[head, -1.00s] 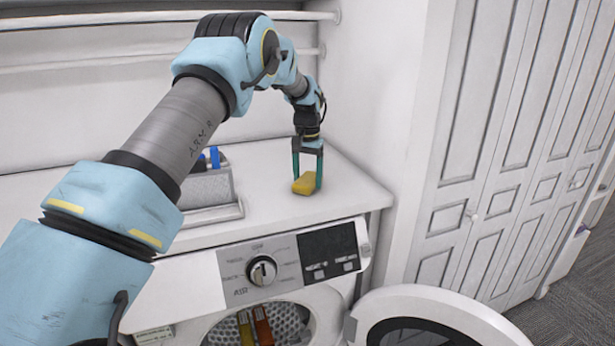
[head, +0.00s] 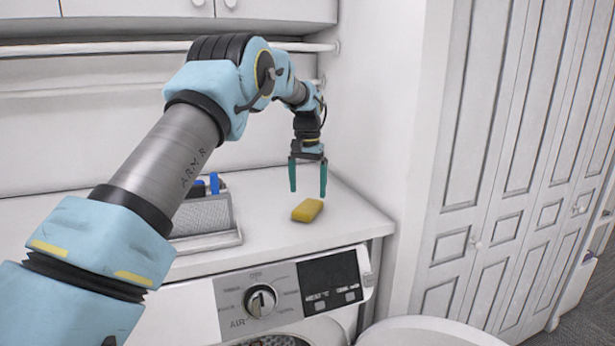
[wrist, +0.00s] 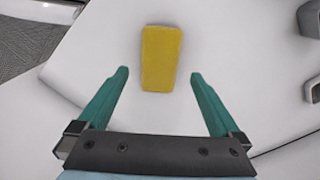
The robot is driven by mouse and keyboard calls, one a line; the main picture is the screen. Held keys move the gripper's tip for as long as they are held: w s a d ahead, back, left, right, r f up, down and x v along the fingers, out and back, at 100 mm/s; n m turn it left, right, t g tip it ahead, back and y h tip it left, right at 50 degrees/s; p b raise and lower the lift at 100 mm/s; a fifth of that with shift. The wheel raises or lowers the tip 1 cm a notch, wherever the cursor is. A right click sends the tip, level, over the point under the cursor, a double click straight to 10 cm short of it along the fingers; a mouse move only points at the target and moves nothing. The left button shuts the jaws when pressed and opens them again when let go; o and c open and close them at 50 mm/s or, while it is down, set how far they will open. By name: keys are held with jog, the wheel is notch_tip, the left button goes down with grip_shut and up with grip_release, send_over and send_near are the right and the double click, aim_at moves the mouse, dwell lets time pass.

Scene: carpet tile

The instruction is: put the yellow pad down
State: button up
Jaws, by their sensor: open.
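The yellow pad (head: 307,210) lies flat on the white top of the washing machine (head: 262,236), near its right end. My gripper (head: 308,194) is open and empty, above and slightly behind the pad in the head view. In the wrist view the yellow pad (wrist: 161,58) lies beyond the two teal fingertips, centred between their lines. The open fingers of my gripper (wrist: 160,74) do not touch it there.
A grey caddy (head: 203,216) with blue items stands left on the same top. A wall rises close on the right, with white folding doors (head: 510,150) beyond. The washing machine's round door (head: 430,332) stands open below. Rails cross the back wall.

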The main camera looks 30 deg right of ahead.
aim_at(308, 206)
notch_tip(308, 206, up, 6)
jog(key=b, duration=0.1)
jog(key=shift+r, duration=0.15)
dwell(0.5)
